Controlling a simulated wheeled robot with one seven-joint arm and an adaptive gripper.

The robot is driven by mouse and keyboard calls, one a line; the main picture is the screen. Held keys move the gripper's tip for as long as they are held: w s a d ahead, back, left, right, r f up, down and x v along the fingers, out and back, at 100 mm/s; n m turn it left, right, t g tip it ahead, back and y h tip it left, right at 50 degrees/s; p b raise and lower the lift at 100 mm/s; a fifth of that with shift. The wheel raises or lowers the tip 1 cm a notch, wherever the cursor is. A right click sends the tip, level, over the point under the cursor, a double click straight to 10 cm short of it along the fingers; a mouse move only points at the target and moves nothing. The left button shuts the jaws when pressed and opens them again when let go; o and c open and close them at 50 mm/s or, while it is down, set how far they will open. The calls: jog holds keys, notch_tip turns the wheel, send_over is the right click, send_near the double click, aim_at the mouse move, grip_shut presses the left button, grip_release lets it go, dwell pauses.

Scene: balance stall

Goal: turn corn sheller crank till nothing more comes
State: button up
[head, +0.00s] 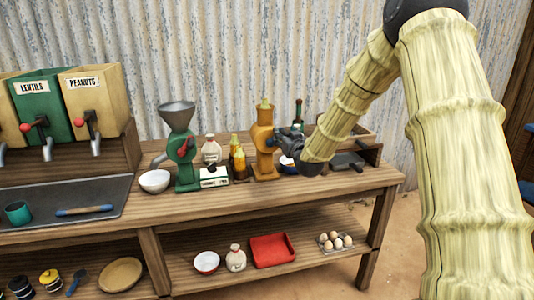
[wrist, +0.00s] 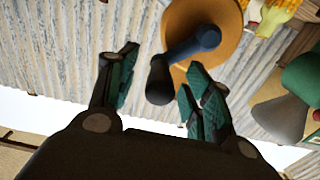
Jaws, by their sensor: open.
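The orange corn sheller (head: 263,145) stands upright on the wooden counter, with a yellow-green tip, perhaps a cob, at its top. My gripper (head: 288,143) is at its right side and hides the crank in the head view. In the wrist view the sheller's round orange body (wrist: 228,30) carries a blue crank arm (wrist: 195,42) with a dark handle (wrist: 159,82). My open gripper (wrist: 160,68) has its fingers on either side of the handle in the picture. I see no clear contact. A bowl (head: 286,162) by the sheller is partly hidden by my gripper.
A wooden crate (head: 350,137) is to the right. The lower shelf holds a red tray (head: 271,251) and eggs (head: 335,241). The counter's front strip is clear.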

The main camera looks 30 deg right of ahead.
jog(key=v, duration=0.8)
dwell(0.5)
dwell(0.4)
jog(key=s+a+f+n+g+y+p, duration=0.1)
jog(key=s+a+f+g, duration=0.35)
jog(key=f, duration=0.65)
jog(key=s+a+f+g+y+p, duration=0.1)
jog(key=s+a+f, duration=0.55)
jog(key=f, duration=0.45)
jog(key=s+a+f+n+g+y+p, duration=0.1)
jog(key=s+a+f+g+p, duration=0.15)
jog(key=s+a+f, duration=0.55)
jog(key=s+a+f+g, duration=0.3)
jog(key=s+f, duration=0.2)
jog(key=s, duration=0.5)
jog(key=s+a+f+g+y+p, duration=0.1)
jog(key=s+a+f+g, duration=0.2)
jog(key=s+f, duration=0.3)
jog(key=s+a+f+g+p, duration=0.1)
jog(key=s+a+f+g, duration=0.2)
jog(key=s, duration=1.1)
notch_tip(320, 180, down, 2)
jog(key=shift+s+f+y, duration=0.2)
jog(key=shift+s+y, duration=0.1)
